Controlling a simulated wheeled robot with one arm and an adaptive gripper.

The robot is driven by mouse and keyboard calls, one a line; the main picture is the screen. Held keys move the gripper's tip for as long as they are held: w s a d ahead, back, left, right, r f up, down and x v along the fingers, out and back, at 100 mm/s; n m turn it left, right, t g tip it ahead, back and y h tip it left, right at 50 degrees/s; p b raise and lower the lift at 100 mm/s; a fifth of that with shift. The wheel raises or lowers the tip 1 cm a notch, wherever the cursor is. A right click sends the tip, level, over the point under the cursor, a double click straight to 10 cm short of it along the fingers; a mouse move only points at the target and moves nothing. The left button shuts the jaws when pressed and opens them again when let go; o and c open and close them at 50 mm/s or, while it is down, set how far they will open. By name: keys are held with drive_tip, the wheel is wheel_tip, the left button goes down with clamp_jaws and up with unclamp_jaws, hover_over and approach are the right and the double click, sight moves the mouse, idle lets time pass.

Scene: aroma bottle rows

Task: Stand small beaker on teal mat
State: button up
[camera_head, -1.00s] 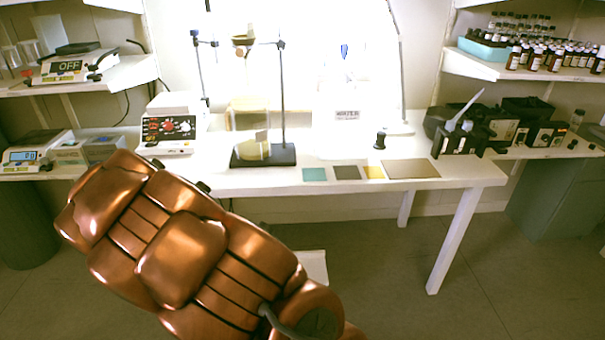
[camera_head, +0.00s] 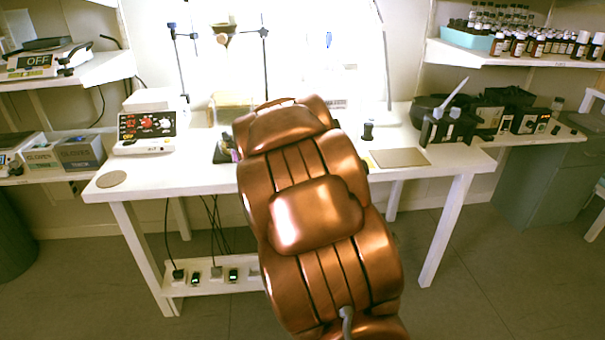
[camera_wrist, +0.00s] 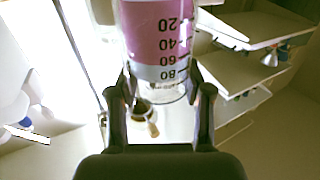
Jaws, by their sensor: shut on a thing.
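My gripper (camera_wrist: 160,88) is shut on a clear graduated beaker (camera_wrist: 152,35) with pink contents. In the wrist view the beaker's scale numbers appear upside down, and the fingers are on either side of its lower part in the picture. In the head view my copper arm hides the gripper and the beaker. The teal mat is not visible now, as my arm covers that part of the white table (camera_head: 190,178). I cannot tell how far the beaker is from the mat.
A tan mat (camera_head: 400,157) lies right of my arm, with a small black object (camera_head: 367,131) behind it. A red-and-black control box (camera_head: 147,131) and a round grey pad (camera_head: 111,179) are at the left. A stand rod (camera_head: 265,65) rises behind my arm.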

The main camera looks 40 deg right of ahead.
drive_tip(key=s+d+f+h+b, duration=0.1)
drive_tip(key=s+d+b, duration=0.1)
drive_tip(key=s+d, duration=0.35)
drive_tip(key=s+d+f+m+b, duration=0.1)
drive_tip(key=s+d, duration=0.1)
drive_tip(key=s, duration=0.6)
drive_tip(key=s+d+f+h+b, duration=0.1)
drive_tip(key=s+d+b, duration=0.15)
drive_tip(key=s, duration=0.35)
drive_tip(key=shift+w+d+f+b, duration=0.85)
drive_tip(key=shift+w+d, duration=0.5)
drive_tip(key=shift+w, duration=0.95)
drive_tip(key=shift+w+d+f+b, duration=0.8)
drive_tip(key=shift+w+d, duration=0.55)
drive_tip(key=shift+w, duration=0.9)
drive_tip(key=shift+w+d+f+b, duration=0.85)
drive_tip(key=shift+w+d, duration=0.5)
drive_tip(key=shift+w, duration=0.95)
drive_tip(key=shift+r, duration=0.15)
drive_tip(key=o, duration=1.2)
drive_tip(key=shift+o, duration=0.2)
